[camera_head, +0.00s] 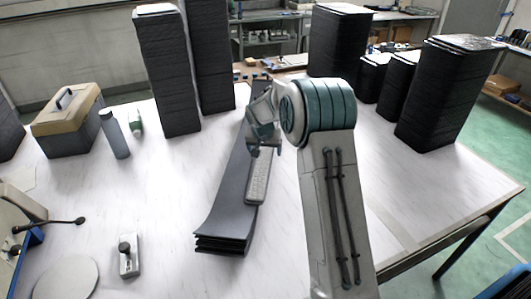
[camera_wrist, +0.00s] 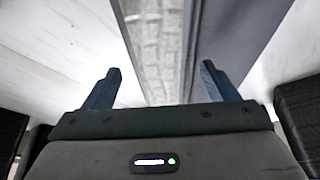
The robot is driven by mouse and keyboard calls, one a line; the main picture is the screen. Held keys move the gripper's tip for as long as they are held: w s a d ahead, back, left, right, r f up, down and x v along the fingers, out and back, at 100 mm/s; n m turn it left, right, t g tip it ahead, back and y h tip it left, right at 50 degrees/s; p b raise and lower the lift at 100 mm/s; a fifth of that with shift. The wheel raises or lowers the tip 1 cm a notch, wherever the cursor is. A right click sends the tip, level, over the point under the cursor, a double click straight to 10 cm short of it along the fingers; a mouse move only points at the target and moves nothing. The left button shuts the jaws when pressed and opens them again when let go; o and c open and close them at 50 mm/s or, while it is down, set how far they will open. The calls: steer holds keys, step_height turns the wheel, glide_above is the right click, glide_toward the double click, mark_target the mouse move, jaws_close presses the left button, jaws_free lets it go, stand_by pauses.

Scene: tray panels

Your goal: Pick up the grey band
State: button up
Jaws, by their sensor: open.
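The grey band (camera_head: 259,180) is a light grey, mottled strip lying lengthwise on a long stack of dark grey panels (camera_head: 225,205) in the head view. In the wrist view the band (camera_wrist: 162,45) runs up the picture between my fingers, with a bluish-grey panel surface (camera_wrist: 232,35) to its right. My gripper (camera_head: 266,150) is over the far part of the band in the head view, and my arm hides some of the stack there. In the wrist view my gripper (camera_wrist: 160,75) is open, one finger on each side of the band. I cannot tell how high it is above it.
Tall dark stacks (camera_head: 168,75) stand behind on the left, and others (camera_head: 440,95) on the right. A toolbox (camera_head: 68,125), a grey bottle (camera_head: 115,135) and a small white device (camera_head: 126,258) are on the left. The white table (camera_head: 175,190) is clear around the panel stack.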

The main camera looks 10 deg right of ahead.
steer(key=shift+f, duration=0.15)
steer(key=c, duration=1.1)
